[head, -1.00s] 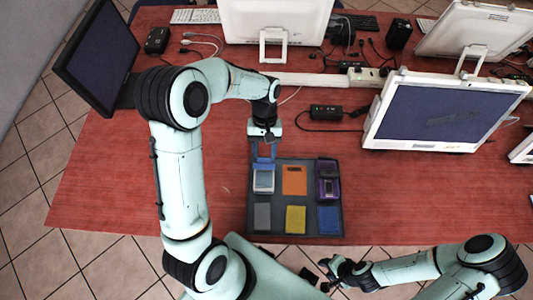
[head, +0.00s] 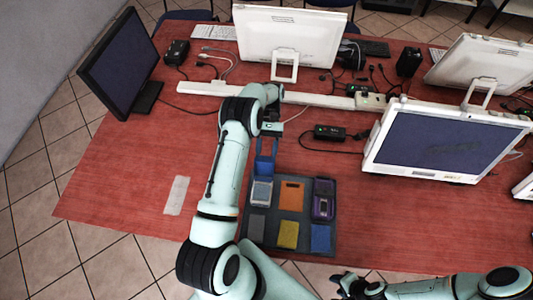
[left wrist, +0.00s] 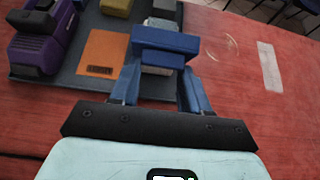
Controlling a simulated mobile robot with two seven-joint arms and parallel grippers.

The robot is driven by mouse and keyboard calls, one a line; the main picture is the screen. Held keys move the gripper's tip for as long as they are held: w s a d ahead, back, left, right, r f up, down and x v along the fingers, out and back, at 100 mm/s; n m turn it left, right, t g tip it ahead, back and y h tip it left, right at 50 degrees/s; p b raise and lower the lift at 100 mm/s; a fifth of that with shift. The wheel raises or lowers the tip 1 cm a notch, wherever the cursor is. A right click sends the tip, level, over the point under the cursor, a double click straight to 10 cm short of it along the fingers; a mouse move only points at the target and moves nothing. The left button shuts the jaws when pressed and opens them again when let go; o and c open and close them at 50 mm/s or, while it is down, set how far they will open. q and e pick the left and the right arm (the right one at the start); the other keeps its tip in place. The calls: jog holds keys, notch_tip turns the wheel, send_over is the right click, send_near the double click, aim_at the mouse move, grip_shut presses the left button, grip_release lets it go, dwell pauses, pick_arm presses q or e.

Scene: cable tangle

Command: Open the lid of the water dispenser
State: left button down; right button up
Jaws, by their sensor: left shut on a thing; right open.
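The blue and white item (head: 262,191) in the far-left slot of the dark tray (head: 247,235) appears to be the water dispenser. My right gripper (head: 340,284) is open and empty, low in the head view, beyond the table's near edge.
The tray also holds orange (head: 291,196), purple (head: 323,200), yellow (head: 288,235) and other items. A black power adapter (head: 328,132) lies right of my left gripper. Monitors and cables fill the back. The red table (head: 400,220) is clear right of the tray.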

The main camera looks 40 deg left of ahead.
pick_arm(q)
jog(key=shift+f+g, duration=0.4)
jog(key=shift+g, duration=0.1)
jog(key=c, duration=0.6)
grip_release()
jog(key=shift+o, duration=0.4)
jog(key=shift+r, duration=0.1)
jog(key=shift+w, duration=0.1)
jog(key=shift+r, duration=0.15)
